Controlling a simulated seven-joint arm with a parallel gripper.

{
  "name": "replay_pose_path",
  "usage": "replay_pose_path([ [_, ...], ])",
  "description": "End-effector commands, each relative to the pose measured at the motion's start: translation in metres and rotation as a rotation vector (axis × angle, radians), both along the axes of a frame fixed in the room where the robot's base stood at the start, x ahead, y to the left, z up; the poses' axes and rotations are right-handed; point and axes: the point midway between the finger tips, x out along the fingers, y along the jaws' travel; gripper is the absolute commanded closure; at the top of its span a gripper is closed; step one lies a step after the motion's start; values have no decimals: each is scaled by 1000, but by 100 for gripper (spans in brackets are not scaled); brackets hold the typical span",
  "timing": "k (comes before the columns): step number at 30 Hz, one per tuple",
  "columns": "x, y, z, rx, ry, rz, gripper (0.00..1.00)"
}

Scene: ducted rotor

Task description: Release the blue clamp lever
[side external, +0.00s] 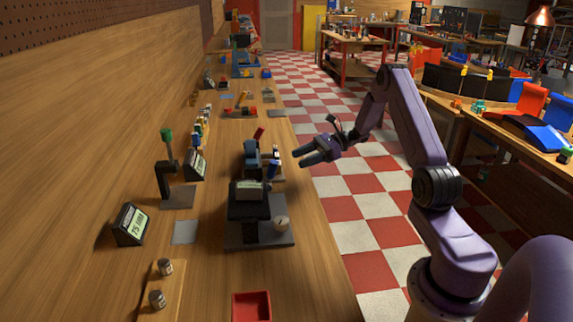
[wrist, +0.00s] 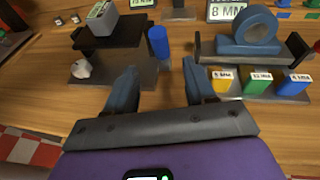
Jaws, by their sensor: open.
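The blue clamp lever (side external: 271,169) shows as a short blue handle beside a black stand (side external: 247,205) in the side view. In the wrist view it is a blue cylinder (wrist: 158,42) at the right edge of the black stand (wrist: 110,42). My gripper (side external: 306,154) is above the bench's right edge, to the right of the lever and apart from it. In the wrist view my gripper (wrist: 160,85) is open and empty, and the lever appears beyond the gap between its fingers. The lever's lower end and pivot are not clear.
A blue ring-shaped part (wrist: 250,30) stands in a cradle right of the lever, with yellow, green and blue labelled blocks (wrist: 257,82) in front. A pale round knob (wrist: 81,69) is on the stand's base. A red tray (side external: 251,306) is at the bench's near end.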

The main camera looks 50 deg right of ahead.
Motion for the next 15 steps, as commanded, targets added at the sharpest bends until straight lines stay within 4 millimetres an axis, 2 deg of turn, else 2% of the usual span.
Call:
replay_pose_path([
  [1,-6,-9,3,-1,-2,-4,45],
  [6,-19,-29,10,-1,-2,-3,45],
  [15,-27,-40,13,0,0,0,45],
])
